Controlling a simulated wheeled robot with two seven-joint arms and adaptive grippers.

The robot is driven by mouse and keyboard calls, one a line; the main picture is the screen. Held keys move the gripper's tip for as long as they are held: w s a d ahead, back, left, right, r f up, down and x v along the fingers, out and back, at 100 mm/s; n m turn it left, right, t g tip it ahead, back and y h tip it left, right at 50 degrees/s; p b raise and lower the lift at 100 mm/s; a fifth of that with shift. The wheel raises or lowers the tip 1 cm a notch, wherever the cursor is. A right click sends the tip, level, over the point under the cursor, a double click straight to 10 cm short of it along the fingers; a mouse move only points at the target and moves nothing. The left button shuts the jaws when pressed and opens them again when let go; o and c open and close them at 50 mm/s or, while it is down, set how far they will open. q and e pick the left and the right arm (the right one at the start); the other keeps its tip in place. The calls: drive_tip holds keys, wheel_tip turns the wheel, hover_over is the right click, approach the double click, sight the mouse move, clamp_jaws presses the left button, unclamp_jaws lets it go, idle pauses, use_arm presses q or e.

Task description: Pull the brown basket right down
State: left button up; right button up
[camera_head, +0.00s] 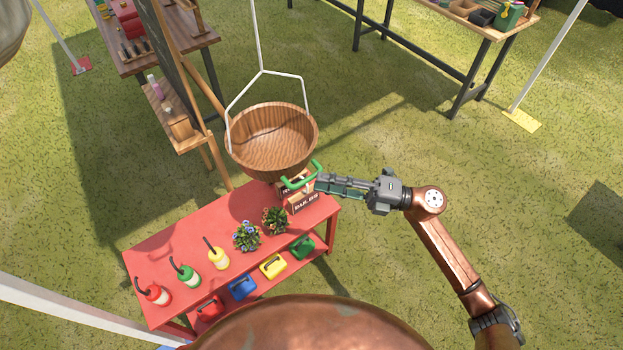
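The brown basket (270,140) is a round wooden bowl hanging from a white forked hanger, upright and apparently empty, above the back right end of the red table. A green curved handle (301,177) shows at its lower right edge. My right gripper (321,184) reaches in from the right, with its fingers pointing left at the right end of this handle. The fingers look close together, but whether they close on the handle is not clear at this size. My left gripper is not in view.
The red table (160,255) holds two potted flowers, several bottles and a wooden bulbs box (304,201); coloured cans sit on its lower shelf. A blackboard easel (178,70) stands left of the basket. Open grass lies right of my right arm.

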drive_tip(key=d+f, duration=0.1)
drive_tip(key=d, duration=0.6)
drive_tip(key=shift+s+d, duration=0.2)
drive_tip(key=shift+s, duration=0.15)
